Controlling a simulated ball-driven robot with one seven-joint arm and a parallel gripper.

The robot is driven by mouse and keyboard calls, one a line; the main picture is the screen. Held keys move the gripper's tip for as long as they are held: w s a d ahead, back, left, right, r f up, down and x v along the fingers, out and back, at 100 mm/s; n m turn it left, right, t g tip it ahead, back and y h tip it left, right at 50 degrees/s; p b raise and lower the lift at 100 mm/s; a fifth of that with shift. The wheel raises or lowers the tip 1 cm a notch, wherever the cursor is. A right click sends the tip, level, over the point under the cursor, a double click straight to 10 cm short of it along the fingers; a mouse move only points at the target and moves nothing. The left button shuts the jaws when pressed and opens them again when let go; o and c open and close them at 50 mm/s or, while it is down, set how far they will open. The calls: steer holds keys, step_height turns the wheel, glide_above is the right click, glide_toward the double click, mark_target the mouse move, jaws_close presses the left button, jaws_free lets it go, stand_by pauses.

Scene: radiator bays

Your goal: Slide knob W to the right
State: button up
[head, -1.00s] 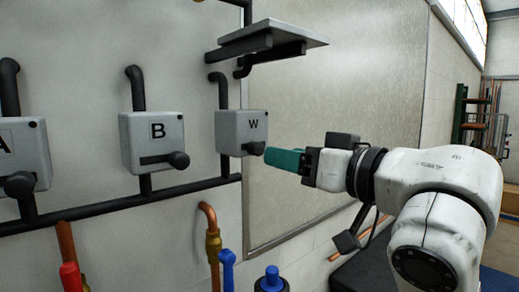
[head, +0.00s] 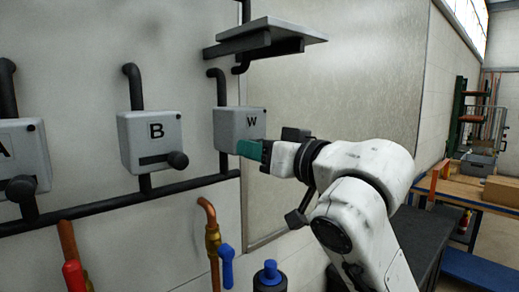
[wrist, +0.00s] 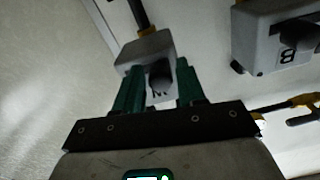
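The grey box marked W (head: 228,124) is on the wall, right of the box marked B (head: 156,138). Its black knob is hidden behind my gripper in the head view. In the wrist view, knob W (wrist: 160,73) shows as a dark round end on the box. My gripper (head: 243,149) has teal fingers and is at the lower front of box W. In the wrist view my gripper (wrist: 158,84) is open, with one finger on each side of the knob. Whether a finger touches the knob cannot be told.
Box A (head: 22,155) is at the far left, with its own black knob. A grey shelf (head: 270,38) juts out above box W. A copper pipe with a blue-handled valve (head: 227,262) is below it. A workbench (head: 470,190) stands at the right.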

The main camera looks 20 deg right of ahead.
jaws_close()
stand_by(0.3)
steer(key=shift+w+d, duration=0.3)
steer(key=shift+d, duration=0.65)
steer(key=shift+w+d, duration=0.3)
steer(key=shift+d, duration=0.65)
steer(key=shift+o, duration=1.5)
jaws_free()
steer(key=b+v, duration=0.2)
steer(key=v, duration=0.8)
steer(key=shift+s+d, duration=0.2)
steer(key=shift+s, duration=0.1)
